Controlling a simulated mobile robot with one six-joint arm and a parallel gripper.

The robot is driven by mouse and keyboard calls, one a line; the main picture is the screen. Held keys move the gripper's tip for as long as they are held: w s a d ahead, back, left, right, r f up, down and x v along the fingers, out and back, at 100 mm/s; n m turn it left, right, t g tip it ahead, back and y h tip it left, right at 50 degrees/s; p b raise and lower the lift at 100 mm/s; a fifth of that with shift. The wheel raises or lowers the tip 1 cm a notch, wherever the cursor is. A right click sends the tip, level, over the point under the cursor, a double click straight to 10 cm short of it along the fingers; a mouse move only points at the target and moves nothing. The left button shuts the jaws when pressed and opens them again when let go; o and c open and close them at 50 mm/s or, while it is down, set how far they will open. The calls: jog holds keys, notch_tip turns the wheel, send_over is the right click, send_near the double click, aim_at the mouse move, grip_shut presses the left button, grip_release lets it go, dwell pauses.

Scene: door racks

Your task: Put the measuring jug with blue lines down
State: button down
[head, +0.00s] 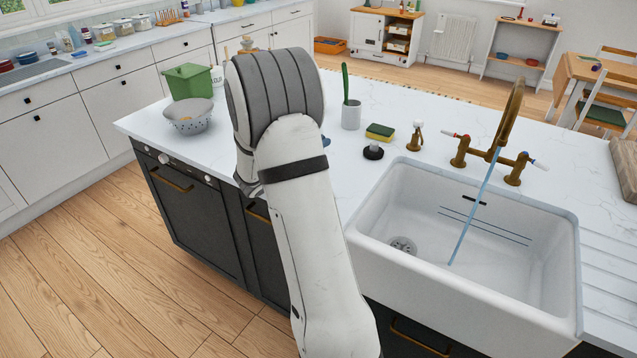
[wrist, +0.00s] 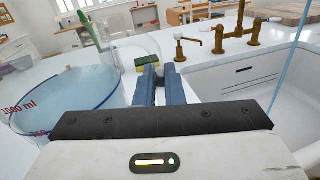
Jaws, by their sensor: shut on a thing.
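A clear, blue-tinted measuring jug (wrist: 75,85) stands at the left of the wrist view, roughly upright. In the head view my arm hides the jug and nearly all of the gripper. The jug's base is out of sight, so I cannot tell whether it touches the white worktop (head: 390,92).
Right of my arm are a cup with a green brush (head: 351,115), a sponge (head: 380,132), a black plug (head: 373,152) and a soap dispenser (head: 415,136). The sink (head: 480,240) has running water. A colander (head: 188,117) and green bin (head: 188,81) stand left.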

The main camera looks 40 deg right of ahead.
jog(key=s+d+m+g, duration=0.2)
jog(key=s+d+g, duration=0.1)
jog(key=d, duration=0.1)
jog(key=shift+g, duration=0.3)
jog(key=shift+w+d+f+p, duration=0.1)
jog(key=shift+f+p, duration=0.25)
jog(key=shift+f, duration=1.95)
jog(key=shift+d+f+p, duration=0.1)
jog(key=shift+f+p, duration=0.2)
jog(key=shift+f, duration=2)
jog(key=shift+f, duration=0.2)
jog(key=c, duration=1.5)
grip_release()
jog(key=shift+c, duration=0.2)
